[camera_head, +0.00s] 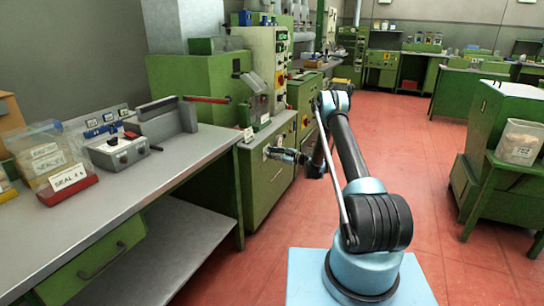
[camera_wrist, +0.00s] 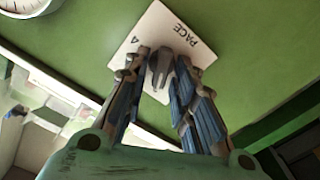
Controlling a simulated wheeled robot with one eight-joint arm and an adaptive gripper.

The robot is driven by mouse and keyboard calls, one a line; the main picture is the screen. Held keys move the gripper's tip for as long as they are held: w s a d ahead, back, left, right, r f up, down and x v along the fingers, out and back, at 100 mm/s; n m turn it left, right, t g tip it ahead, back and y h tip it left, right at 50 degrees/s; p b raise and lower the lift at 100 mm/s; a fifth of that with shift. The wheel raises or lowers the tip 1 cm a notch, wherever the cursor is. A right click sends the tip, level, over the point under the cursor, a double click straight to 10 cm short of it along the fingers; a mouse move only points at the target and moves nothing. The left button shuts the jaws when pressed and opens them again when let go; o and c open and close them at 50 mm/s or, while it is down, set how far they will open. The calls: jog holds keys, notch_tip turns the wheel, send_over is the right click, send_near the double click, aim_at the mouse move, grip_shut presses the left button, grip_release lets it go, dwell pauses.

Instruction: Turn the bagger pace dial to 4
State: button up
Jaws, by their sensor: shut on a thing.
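The pace dial (camera_wrist: 161,66) is a dark grey knob on a white plate (camera_wrist: 152,30) marked "PACE" and "4", fixed to a green panel. In the wrist view the plate appears tilted, with the "4" at its left. My gripper (camera_wrist: 160,74) is shut on the dial, with one finger on each side of it. In the head view my gripper (camera_head: 272,153) reaches left to the front of a green cabinet (camera_head: 262,190). The dial is too small there to make out. The knob's pointer is partly hidden between the fingers, so its exact setting is unclear.
A grey bench (camera_head: 150,180) stands at the left with a sealing device (camera_head: 120,150) and a clear bin (camera_head: 50,160) labelled "SEAL 4 s". Part of a round gauge (camera_wrist: 25,5) shows near the dial. A clear tub (camera_head: 519,143) stands at the right. Red floor is open behind my arm.

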jog(key=m, duration=0.7)
jog(key=w+m, duration=0.1)
jog(key=m, duration=0.7)
jog(key=f+m, duration=0.1)
jog(key=m, duration=0.7)
jog(key=shift+w+d, duration=0.2)
jog(key=shift+d, duration=0.1)
jog(key=shift+m, duration=0.3)
jog(key=o, duration=0.7)
jog(key=shift+o, duration=0.2)
jog(key=v, duration=1.2)
